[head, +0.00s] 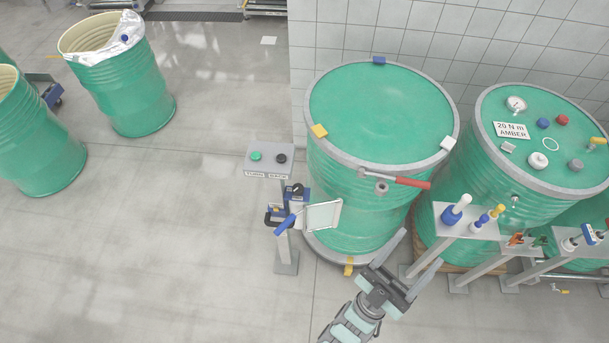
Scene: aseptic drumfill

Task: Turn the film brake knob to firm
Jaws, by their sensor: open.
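A grey post stands left of the nearest closed green drum (385,115). On it is a blue film carriage (303,192) with a small black knob (298,189) on top, which looks like the film brake knob. Its pointer setting is too small to read. A pale roll (296,207) sits below the knob, and a pale framed panel (323,215) juts out to the right. My gripper (421,247) is open and empty in front of the drum's lower right, to the right of and below the knob, well apart from it.
A red-handled tool (405,182) projects from the drum's side. Tool stands (465,220) crowd the right.

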